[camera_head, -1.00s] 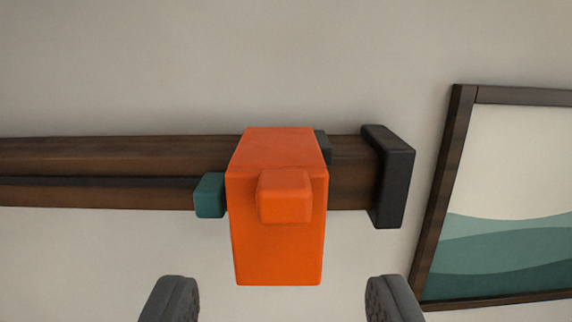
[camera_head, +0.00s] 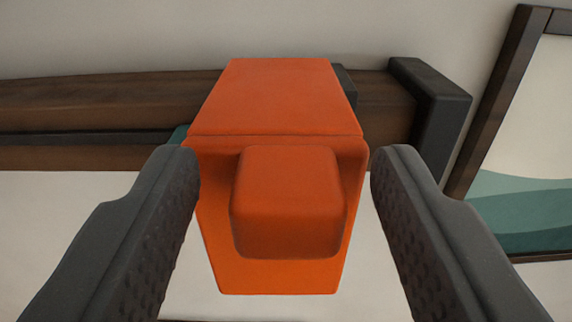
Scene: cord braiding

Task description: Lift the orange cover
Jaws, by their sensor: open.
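The orange cover (camera_head: 277,97) is a box-like piece mounted over a dark brown wooden rail (camera_head: 100,107). A block-shaped orange knob (camera_head: 288,200) sticks out from its front face. My gripper (camera_head: 284,165) is open, with one dark grey finger on each side of the cover and its knob. Gaps show between the fingers and the knob, and nothing is held. A small teal piece (camera_head: 180,134) shows at the cover's left edge, mostly hidden by the cover and the left finger.
A black end cap (camera_head: 432,115) closes the rail at the right. A framed picture (camera_head: 520,130) with teal waves hangs further right. The wall (camera_head: 250,25) above the rail is bare.

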